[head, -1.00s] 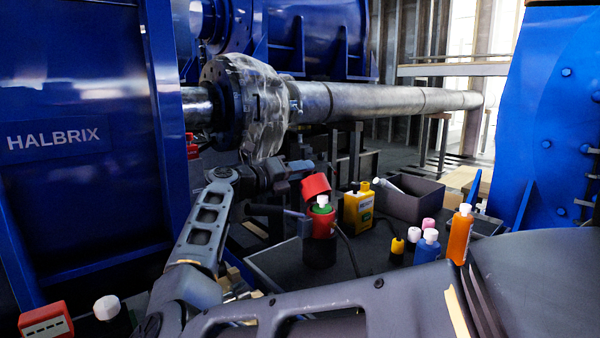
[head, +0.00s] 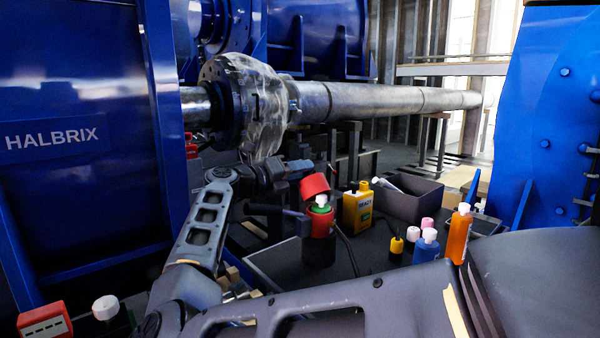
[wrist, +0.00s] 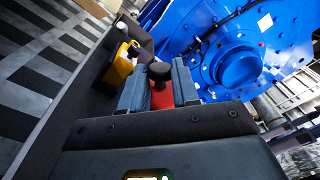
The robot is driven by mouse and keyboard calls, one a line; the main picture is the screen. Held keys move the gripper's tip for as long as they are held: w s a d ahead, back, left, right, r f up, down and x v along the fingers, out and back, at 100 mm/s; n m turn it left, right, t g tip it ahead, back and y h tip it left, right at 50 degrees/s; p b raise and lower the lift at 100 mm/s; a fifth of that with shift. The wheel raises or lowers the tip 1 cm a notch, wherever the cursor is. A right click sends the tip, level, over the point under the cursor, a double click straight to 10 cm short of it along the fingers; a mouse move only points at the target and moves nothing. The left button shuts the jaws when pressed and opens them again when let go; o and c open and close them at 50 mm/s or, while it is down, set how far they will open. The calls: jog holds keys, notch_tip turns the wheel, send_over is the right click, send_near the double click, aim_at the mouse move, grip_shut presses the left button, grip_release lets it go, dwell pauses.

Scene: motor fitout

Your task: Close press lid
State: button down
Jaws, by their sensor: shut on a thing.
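The press is a red and black device on the dark bench; its red body (head: 321,226) shows in the head view. Its red lid (head: 315,186) stands tilted up, open above the body. A green part with a white cap (head: 321,201) shows in the body under the lid. My gripper (head: 308,169) is at the raised lid, beside its upper left. In the wrist view the two grey-blue fingers of my gripper (wrist: 158,88) sit either side of the red lid (wrist: 162,99) and its black knob (wrist: 160,72), shut on the lid. The exact contact is partly hidden.
A yellow container (head: 357,208) stands just right of the press, with a grey open bin (head: 415,200) behind it. Blue (head: 426,247) and orange (head: 460,235) bottles stand further right. A dark lever (head: 275,210) juts left from the press. The large shaft (head: 370,101) runs above.

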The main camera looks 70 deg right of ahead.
dwell(0.4)
jog(key=c, duration=0.9)
grip_release()
jog(key=shift+o, duration=0.2)
jog(key=p+v, duration=0.1)
jog(key=v, duration=0.6)
jog(key=shift+w+a, duration=0.25)
jog(key=shift+a, duration=0.05)
